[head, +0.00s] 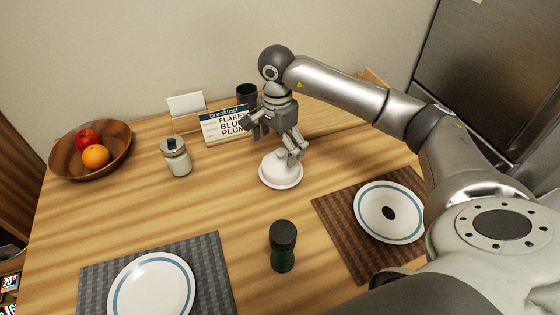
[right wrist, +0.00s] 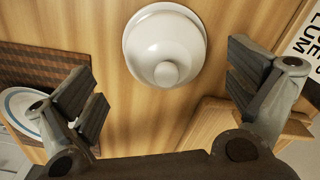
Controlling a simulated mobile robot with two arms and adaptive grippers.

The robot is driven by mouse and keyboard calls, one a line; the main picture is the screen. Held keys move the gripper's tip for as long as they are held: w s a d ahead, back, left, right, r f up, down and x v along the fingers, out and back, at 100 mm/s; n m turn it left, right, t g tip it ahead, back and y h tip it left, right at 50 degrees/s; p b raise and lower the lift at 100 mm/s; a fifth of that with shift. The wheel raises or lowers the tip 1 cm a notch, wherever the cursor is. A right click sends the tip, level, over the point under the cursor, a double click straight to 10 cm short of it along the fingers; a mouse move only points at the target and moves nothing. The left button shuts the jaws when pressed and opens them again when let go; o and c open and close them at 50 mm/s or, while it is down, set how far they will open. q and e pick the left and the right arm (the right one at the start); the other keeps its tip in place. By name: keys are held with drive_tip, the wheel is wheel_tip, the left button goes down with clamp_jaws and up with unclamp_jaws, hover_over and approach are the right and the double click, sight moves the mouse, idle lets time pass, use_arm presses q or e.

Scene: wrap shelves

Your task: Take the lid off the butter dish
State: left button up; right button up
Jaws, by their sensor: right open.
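The white butter dish (head: 281,176) stands on the wooden table, near its middle. In the right wrist view its round domed lid (right wrist: 165,45) shows with a knob (right wrist: 166,74) on top, and the lid sits on the dish. My right gripper (head: 296,154) is above the dish and hides part of it in the head view. In the right wrist view the right gripper (right wrist: 168,95) is open, with its fingers spread apart and nothing between them. The dish lies ahead of the gap between the fingers. My left gripper is not in view.
A breakfast sign (head: 225,125) and a dark cup (head: 246,95) stand behind the dish. A jar (head: 176,157) is to the left, a dark green grinder (head: 282,247) in front. A fruit bowl (head: 116,150) and plates (head: 153,287) (head: 365,215) on mats lie around.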

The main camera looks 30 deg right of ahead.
sight(277, 161)
wheel_tip(277, 161, down, 2)
drive_tip(key=shift+s, duration=0.1)
drive_tip(key=f, duration=0.3)
drive_tip(key=f+p, duration=0.1)
drive_tip(key=f, duration=0.1)
drive_tip(key=shift+w+a+f, duration=0.1)
drive_tip(key=shift+w+f, duration=0.15)
drive_tip(key=shift+f, duration=0.1)
drive_tip(key=c, duration=0.7)
drive_tip(key=shift+r, duration=0.1)
